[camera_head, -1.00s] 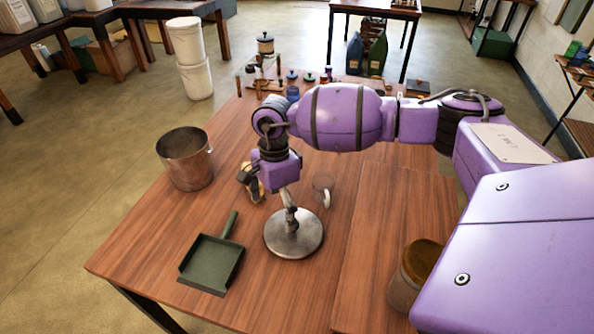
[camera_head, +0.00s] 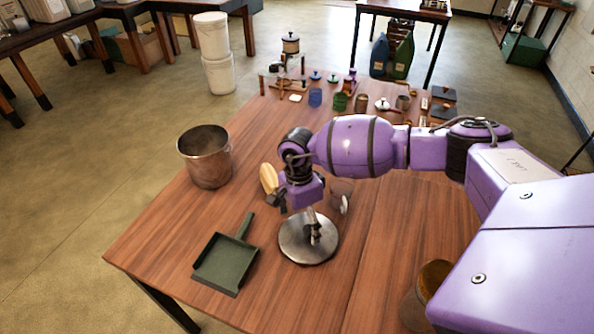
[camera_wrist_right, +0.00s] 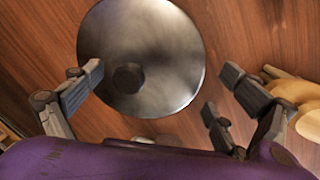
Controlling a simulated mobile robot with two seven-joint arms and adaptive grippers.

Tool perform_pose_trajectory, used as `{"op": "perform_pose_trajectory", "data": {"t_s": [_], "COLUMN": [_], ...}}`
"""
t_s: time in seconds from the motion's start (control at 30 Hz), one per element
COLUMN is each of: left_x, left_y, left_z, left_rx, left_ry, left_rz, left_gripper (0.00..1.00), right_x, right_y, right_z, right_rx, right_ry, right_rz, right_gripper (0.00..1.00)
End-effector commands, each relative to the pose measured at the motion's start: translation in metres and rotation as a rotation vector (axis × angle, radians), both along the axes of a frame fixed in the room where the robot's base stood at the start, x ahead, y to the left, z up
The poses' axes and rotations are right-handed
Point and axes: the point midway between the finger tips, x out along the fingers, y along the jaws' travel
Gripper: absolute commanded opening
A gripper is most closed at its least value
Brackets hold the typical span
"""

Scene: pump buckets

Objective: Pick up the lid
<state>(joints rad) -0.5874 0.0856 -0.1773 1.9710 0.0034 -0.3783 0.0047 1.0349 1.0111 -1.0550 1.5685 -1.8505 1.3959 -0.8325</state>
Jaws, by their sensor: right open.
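The lid (camera_head: 295,245) is a round, shiny metal disc lying flat on the wooden table in the head view. It also fills the upper middle of the right wrist view (camera_wrist_right: 170,45), where its dark round knob (camera_wrist_right: 127,78) shows. My right gripper (camera_head: 312,218) is above the lid in the head view, its fingers pointing down and partly hiding the knob area. In the right wrist view its fingers (camera_wrist_right: 158,88) are spread wide and empty, with the knob between them, nearer the left one. I cannot tell the exact height gap. My left gripper is out of view.
A metal pot (camera_head: 205,160) stands at the table's left edge. A green dustpan (camera_head: 226,262) lies left of the lid. A tan object (camera_head: 269,178) and a cup-like vessel (camera_head: 342,188) are close to my wrist. A brown-topped jar (camera_head: 430,285) stands front right. Small items crowd the far end.

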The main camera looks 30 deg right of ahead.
Motion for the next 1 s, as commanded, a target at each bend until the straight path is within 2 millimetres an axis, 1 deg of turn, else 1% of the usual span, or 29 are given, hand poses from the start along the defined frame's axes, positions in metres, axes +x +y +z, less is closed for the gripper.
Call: {"op": "perform_pose_trajectory", "data": {"t_s": [0.13, 0.17, 0.57, 0.83, 0.93, 1.0], "left_x": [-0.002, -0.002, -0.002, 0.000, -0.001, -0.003], "left_y": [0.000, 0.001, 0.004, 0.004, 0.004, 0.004], "left_z": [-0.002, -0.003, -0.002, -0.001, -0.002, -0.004], "left_rx": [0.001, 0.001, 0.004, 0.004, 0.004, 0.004], "left_ry": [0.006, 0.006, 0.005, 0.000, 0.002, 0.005], "left_rz": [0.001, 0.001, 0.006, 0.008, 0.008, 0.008], "left_gripper": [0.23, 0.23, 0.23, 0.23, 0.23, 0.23], "right_x": [-0.001, -0.001, 0.000, 0.000, 0.001, 0.001], "right_y": [0.000, 0.000, 0.000, 0.000, 0.000, 0.000], "right_z": [-0.001, -0.001, 0.000, 0.002, 0.008, 0.016], "right_rx": [0.000, 0.000, 0.001, 0.001, 0.002, 0.001], "right_ry": [0.001, 0.001, 0.001, 0.000, -0.001, -0.001], "right_rz": [-0.001, -0.001, -0.001, -0.001, 0.000, -0.001], "right_gripper": [0.96, 0.95, 0.42, 0.42, 0.42, 0.42]}}
